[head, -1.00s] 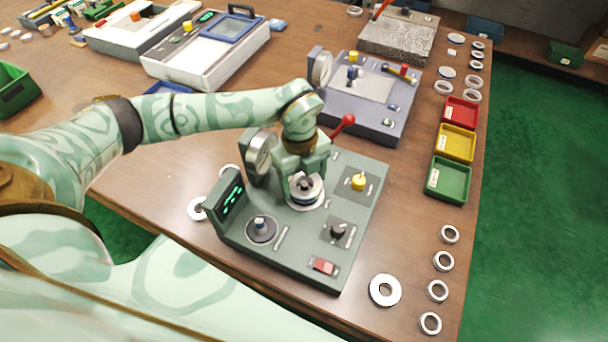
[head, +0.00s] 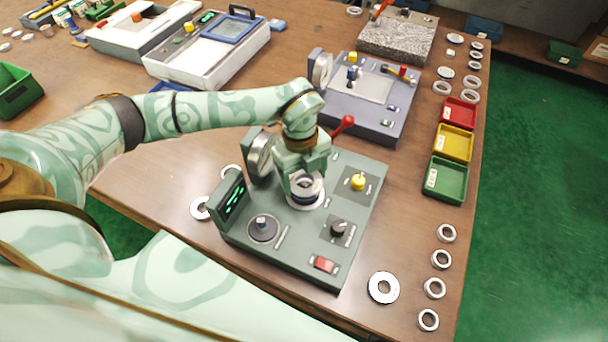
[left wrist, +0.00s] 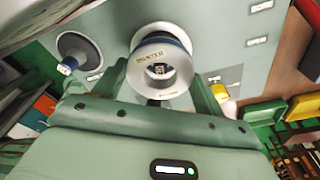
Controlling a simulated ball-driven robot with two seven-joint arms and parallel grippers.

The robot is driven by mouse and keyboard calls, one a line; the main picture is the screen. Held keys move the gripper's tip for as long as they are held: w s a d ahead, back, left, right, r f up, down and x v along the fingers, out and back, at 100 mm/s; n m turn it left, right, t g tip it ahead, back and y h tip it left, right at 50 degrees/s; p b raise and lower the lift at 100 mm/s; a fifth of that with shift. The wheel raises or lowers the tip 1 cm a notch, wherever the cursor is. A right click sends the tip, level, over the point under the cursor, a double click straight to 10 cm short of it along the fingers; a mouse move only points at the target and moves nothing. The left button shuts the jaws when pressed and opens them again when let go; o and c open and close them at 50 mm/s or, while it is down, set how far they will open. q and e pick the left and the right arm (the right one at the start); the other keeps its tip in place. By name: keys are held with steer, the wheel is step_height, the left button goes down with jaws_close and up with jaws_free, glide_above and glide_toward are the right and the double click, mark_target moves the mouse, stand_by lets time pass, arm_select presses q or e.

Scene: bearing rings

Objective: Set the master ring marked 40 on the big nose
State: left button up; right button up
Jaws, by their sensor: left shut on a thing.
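The master ring (head: 305,186) is a pale metal ring with MASTER lettering; it also shows in the left wrist view (left wrist: 147,82), where the number is too small to read. My left gripper (head: 304,181) is shut on it, with a finger on either side. The ring is over the big nose (left wrist: 159,69), whose end shows inside the ring's hole. A wider pale round base (head: 302,204) lies below it on the green gauge bench. I cannot tell whether the ring touches this base. My right gripper is not in view.
The green bench (head: 290,262) carries a smaller nose on a dark disc (head: 262,228), a yellow knob (head: 358,181), a dial gauge (head: 259,154) and a red-tipped lever (head: 343,124). Several loose rings (head: 435,288) lie at right. Red, yellow and green bins (head: 445,180) stand behind them.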

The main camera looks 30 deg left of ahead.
arm_select(q)
steer(key=shift+r, duration=0.1)
stand_by(0.6)
steer(key=shift+f, duration=0.35)
stand_by(0.4)
steer(key=shift+f, duration=0.5)
steer(key=o, duration=1.5)
steer(key=shift+o, duration=0.2)
step_height(320, 180, up, 16)
steer(key=w+a+p, duration=0.1)
steer(key=p, duration=0.1)
steer(key=shift+a, duration=0.35)
steer(key=shift+r, duration=0.1)
